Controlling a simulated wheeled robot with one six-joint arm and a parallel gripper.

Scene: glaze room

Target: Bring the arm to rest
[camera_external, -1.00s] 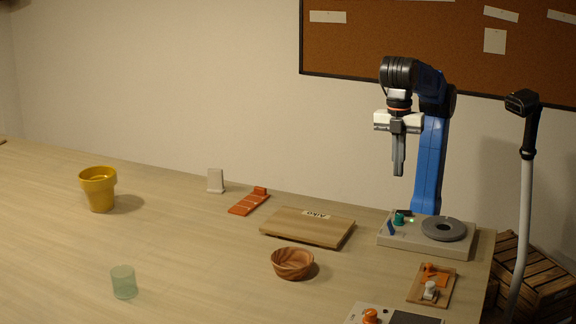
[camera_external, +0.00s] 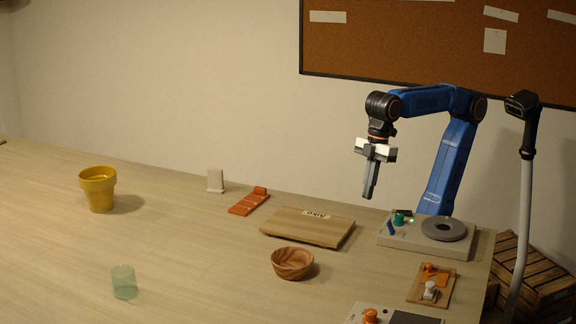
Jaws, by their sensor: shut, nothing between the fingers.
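My gripper (camera_external: 369,193) hangs in the air with its fingers together and nothing between them. It points down, tilted slightly, above the right end of the wooden board (camera_external: 290,224) and apart from it. My blue arm is bent at the elbow, with the forearm reaching left from the upper right. The arm rises behind a beige base unit that carries a grey ring.
A wooden bowl (camera_external: 292,264) stands in front of the board. An orange tray (camera_external: 249,202) and white stand (camera_external: 215,181) are behind left. A yellow pot (camera_external: 98,189) and green glass (camera_external: 124,282) stand left. A lamp-like post (camera_external: 525,190) rises at right.

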